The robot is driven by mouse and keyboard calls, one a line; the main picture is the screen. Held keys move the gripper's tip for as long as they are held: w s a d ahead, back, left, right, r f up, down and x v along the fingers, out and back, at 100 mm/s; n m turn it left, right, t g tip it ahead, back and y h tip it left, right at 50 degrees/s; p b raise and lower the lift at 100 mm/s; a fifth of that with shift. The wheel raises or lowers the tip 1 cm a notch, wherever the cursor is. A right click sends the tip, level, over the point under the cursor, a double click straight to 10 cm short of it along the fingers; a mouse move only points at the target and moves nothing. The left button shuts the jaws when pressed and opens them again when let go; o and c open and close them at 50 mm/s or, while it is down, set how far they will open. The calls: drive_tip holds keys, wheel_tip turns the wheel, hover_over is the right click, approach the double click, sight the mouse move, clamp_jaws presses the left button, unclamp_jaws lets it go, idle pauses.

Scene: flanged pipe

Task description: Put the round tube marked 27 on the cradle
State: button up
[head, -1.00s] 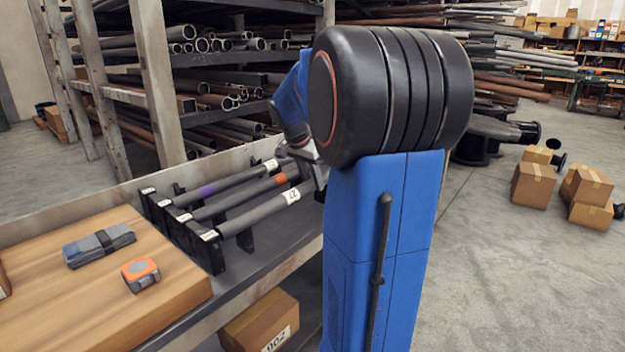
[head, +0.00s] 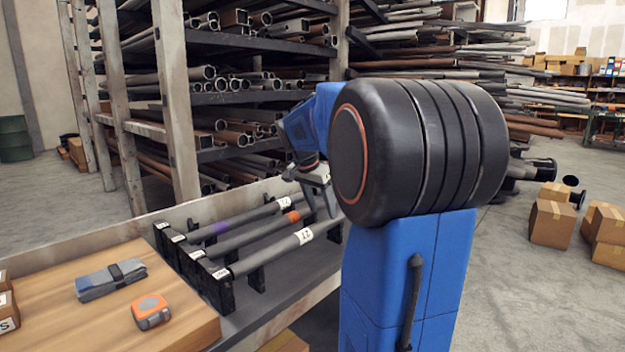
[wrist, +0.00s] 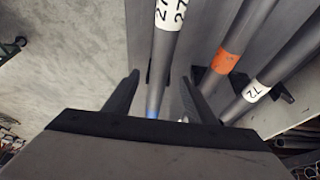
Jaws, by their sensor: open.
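The grey round tube marked 27 (head: 272,252) is the front one of three tubes lying across a black rack (head: 219,290) on the grey bench. Its white label faces up. In the wrist view the tube marked 27 (wrist: 166,55) runs between the two fingers, and a blue tint shows on its near end. My gripper (wrist: 160,80) is open, with a gap on both sides of the tube; the height between them is hard to tell. In the head view my gripper (head: 329,197) is over the tubes' right ends. I cannot make out a separate cradle.
Beside it lie an orange-banded tube (head: 252,234) and a tube marked 72 (wrist: 257,91). A wooden board (head: 100,318) at left holds a grey-blue pouch (head: 110,280) and an orange tape measure (head: 150,311). Pipe shelving (head: 180,110) stands behind. Boxes (head: 553,222) are on the floor at right.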

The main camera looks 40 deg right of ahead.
drive_tip(key=v, duration=1.2)
drive_tip(key=s+a+f+n+t+y, duration=0.2)
drive_tip(key=s+a+f+n, duration=0.6)
drive_tip(key=s+a+f, duration=0.2)
drive_tip(key=s+a+f+n+t+y, duration=0.2)
drive_tip(key=s+a+f+n, duration=0.7)
drive_tip(key=a+f, duration=0.4)
drive_tip(key=s+a, duration=0.1)
drive_tip(key=a, duration=0.4)
drive_tip(key=shift+s+a+f+y, duration=0.15)
drive_tip(key=shift+s+f+y, duration=0.15)
drive_tip(key=shift+f, duration=0.05)
